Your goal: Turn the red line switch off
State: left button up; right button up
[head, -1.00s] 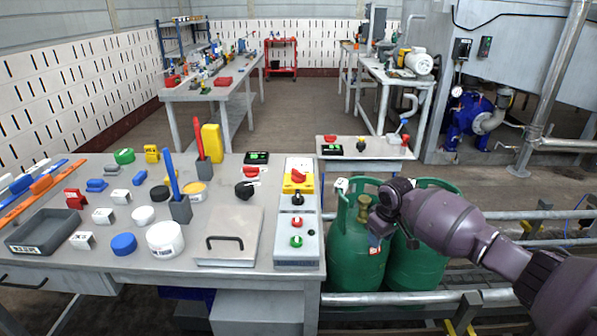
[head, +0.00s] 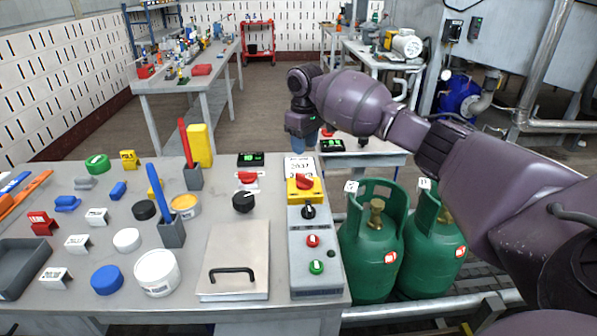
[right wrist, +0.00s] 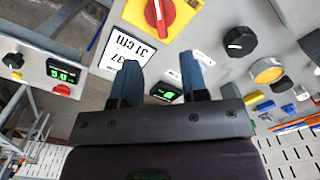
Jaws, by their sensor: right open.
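A red rotary switch (head: 304,183) sits on a yellow plate at the back of the grey control box (head: 330,272). In the right wrist view the red switch (right wrist: 170,13) shows at the top, partly cut off by the edge, with its white mark near upright. My right gripper (head: 303,150) is open and empty, above and behind the switch and its white card in the head view. In the right wrist view its two fingers (right wrist: 160,64) are apart, below the switch in the picture, not touching it. My left gripper is not in view.
A white card (head: 298,166) lies behind the switch. A black knob (head: 309,211), a red button (head: 313,241) and a green button (head: 316,267) are in front. Green cylinders (head: 371,245) stand right of the table.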

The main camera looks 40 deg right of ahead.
aim_at(305, 176)
jog(key=f, duration=0.3)
jog(key=shift+s, duration=0.2)
notch_tip(305, 176, down, 6)
jog(key=shift+r+b, duration=0.2)
jog(key=shift+b, duration=0.65)
jog(key=shift+f, duration=0.9)
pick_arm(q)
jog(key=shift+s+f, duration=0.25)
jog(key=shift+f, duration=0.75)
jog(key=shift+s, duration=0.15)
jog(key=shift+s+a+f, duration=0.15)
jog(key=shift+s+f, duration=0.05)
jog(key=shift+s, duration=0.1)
pick_arm(e)
grip_shut()
